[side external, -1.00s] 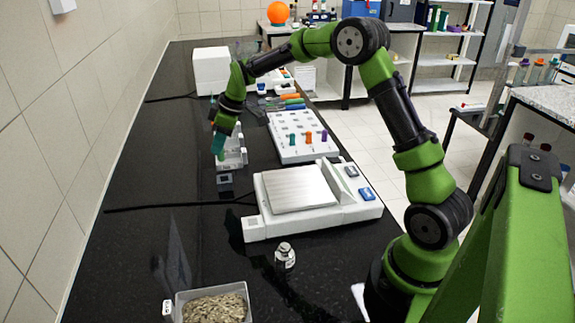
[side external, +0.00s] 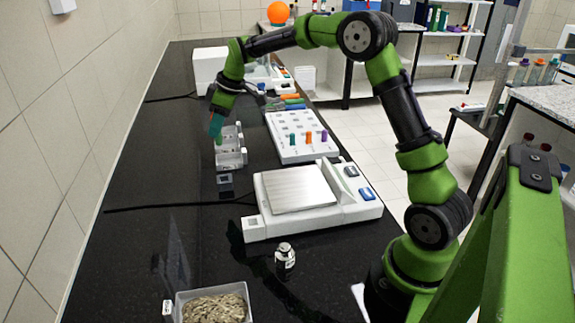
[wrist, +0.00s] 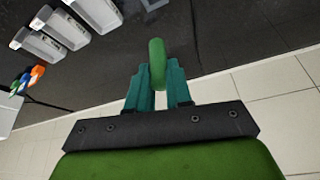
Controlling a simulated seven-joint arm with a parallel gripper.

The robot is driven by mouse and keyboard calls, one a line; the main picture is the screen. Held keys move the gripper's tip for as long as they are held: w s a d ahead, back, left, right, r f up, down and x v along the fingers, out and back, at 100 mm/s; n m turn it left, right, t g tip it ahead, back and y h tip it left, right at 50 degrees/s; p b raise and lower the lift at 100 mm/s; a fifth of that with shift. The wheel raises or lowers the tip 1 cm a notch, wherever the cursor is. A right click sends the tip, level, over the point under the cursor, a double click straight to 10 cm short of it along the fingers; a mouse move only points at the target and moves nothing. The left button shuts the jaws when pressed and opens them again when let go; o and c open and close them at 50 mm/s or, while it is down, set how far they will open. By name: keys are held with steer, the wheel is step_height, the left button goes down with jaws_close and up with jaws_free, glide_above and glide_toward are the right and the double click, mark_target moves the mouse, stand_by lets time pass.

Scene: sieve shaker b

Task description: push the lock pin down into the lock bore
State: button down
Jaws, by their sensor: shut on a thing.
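My gripper (side external: 216,124) has teal fingers, also seen in the wrist view (wrist: 158,85). They are shut on a green rounded pin (wrist: 157,63), which sticks out past the fingertips. In the side view the pin (side external: 219,139) hangs small and low at the fingertips, beside the left end of a row of white open bins (side external: 231,160). It looks apart from them, but the height is hard to judge. I cannot make out the lock bore in either view. A small dark block (side external: 225,183) stands in front of the bins.
A white rack (side external: 290,150) with several holes and coloured pegs stands right of the bins. A white device with a metal plate (side external: 297,190) is nearer. The black bench left of the bins is clear.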

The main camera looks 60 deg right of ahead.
steer(key=shift+r, duration=0.35)
steer(key=shift+r, duration=0.15)
steer(key=s+a+r, duration=0.1)
steer(key=s+r, duration=0.1)
steer(key=n+g+y, duration=0.2)
steer(key=n+g, duration=0.2)
steer(key=n, duration=0.8)
glide_above(249, 228)
steer(key=d, duration=0.2)
step_height(249, 228, down, 4)
steer(key=r, duration=0.1)
steer(key=shift+w+f, duration=0.2)
steer(key=shift+f, duration=4)
steer(key=shift+f, duration=1.9)
steer(key=c, duration=1)
jaws_free()
steer(key=shift+o, duration=0.2)
steer(key=shift+w, duration=0.1)
